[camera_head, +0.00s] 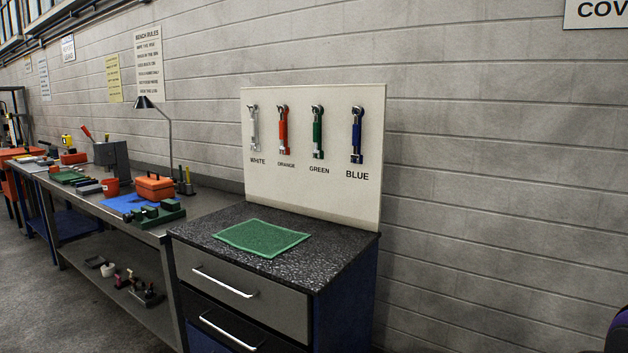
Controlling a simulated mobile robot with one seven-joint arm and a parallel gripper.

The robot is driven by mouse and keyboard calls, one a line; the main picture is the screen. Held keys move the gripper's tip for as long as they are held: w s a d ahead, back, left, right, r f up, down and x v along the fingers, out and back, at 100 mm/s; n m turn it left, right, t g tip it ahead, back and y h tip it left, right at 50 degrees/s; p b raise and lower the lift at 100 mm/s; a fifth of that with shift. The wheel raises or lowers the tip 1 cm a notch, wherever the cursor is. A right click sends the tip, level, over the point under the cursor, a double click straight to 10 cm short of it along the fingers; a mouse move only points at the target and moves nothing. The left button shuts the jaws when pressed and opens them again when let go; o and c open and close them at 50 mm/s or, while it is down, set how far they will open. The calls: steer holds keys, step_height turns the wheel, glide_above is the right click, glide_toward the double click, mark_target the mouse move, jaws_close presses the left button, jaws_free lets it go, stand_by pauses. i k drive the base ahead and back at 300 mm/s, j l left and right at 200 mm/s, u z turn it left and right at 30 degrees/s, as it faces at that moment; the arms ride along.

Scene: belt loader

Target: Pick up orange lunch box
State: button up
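The orange lunch box (155,187) stands upright on the long workbench at the left. It is a small orange box with a handle on top. My gripper is not in this view.
A drawer cabinet (237,277) with a green mat (262,238) on its speckled top stands at centre. A board (336,188) with several coloured wrenches rises behind it. A desk lamp (146,103) stands behind the lunch box. Floor (62,317) at lower left is clear.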

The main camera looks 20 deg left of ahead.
mark_target(155, 187)
steer(key=u, duration=1.6)
steer(key=i+j+u, duration=0.25)
steer(key=i, duration=0.35)
steer(key=i+j+u, duration=0.3)
steer(key=i, duration=0.3)
steer(key=i+u, duration=0.25)
steer(key=i, duration=0.35)
steer(key=i+j, duration=0.1)
steer(key=i, duration=1.1)
steer(key=i+z, duration=0.3)
steer(key=i, duration=0.2)
steer(key=i+j+z, duration=0.15)
steer(key=i+z, duration=0.2)
steer(key=i, duration=0.15)
steer(key=i+z, duration=0.3)
steer(key=z, duration=0.2)
steer(key=i+j+z, duration=0.2)
steer(key=z, duration=0.25)
steer(key=i+j+z, duration=0.25)
steer(key=z, duration=0.25)
steer(key=i+j+z, duration=0.2)
steer(key=j+z, duration=0.15)
steer(key=z, duration=0.15)
